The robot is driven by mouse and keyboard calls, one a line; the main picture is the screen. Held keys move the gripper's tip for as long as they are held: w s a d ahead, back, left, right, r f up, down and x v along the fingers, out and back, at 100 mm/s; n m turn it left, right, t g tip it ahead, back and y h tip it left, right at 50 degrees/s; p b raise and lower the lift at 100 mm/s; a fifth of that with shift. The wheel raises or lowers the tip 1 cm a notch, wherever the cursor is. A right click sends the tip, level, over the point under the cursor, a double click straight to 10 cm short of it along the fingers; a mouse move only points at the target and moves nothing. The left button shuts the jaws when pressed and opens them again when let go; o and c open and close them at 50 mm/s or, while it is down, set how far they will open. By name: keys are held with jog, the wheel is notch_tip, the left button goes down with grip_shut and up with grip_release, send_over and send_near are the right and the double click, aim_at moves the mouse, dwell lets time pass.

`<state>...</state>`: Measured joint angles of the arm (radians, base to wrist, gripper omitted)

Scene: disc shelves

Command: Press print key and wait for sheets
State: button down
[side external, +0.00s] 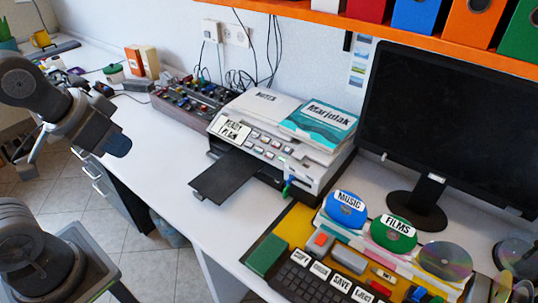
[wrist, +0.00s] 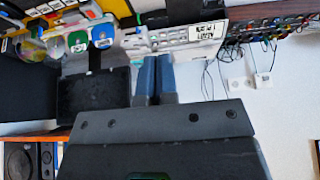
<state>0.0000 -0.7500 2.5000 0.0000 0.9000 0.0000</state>
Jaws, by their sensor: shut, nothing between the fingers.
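The printer (side external: 312,172) stands on the white desk against the wall, with a row of small light keys (side external: 268,146) on its sloped front panel. A white label (side external: 231,130) sits at the panel's left end; its small print is hard to read. The dark output tray (side external: 224,178) sticks out in front and looks bare. In the wrist view the printer (wrist: 205,32) appears upside down, beyond the fingertips. My gripper (side external: 118,146) is at the left, well apart from the printer. Its two blue-grey fingers (wrist: 154,62) are shut together and empty. I cannot tell which key is the print key.
A book and papers (side external: 318,122) lie on top of the printer. A mixer board (side external: 186,104) stands left of it, a monitor (side external: 455,120) right. Labelled discs (side external: 345,210) and a keyboard (side external: 318,280) are at front right. The desk left of the tray is clear.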

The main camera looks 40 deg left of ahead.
aim_at(269, 155)
dwell(0.7)
jog(key=w+a+f+n+t, duration=0.1)
jog(key=w+f+t, duration=0.1)
jog(key=w, duration=0.8)
jog(key=w+f+n+t, duration=0.2)
jog(key=w, duration=0.7)
jog(key=w+d+f+t+h, duration=0.1)
jog(key=w+f+t, duration=0.1)
jog(key=w+f, duration=0.4)
jog(key=w+d+f+n+t+h, duration=0.1)
jog(key=w+d+f+t+h, duration=0.1)
jog(key=w+f, duration=0.4)
jog(key=shift+w+f+t+h, duration=0.2)
jog(key=shift+t+h, duration=0.1)
jog(key=shift+t, duration=0.1)
jog(key=w+f, duration=0.4)
jog(key=f, duration=0.3)
jog(key=shift+f, duration=0.35)
jog(key=shift+w+f, duration=0.1)
jog(key=shift+w, duration=0.05)
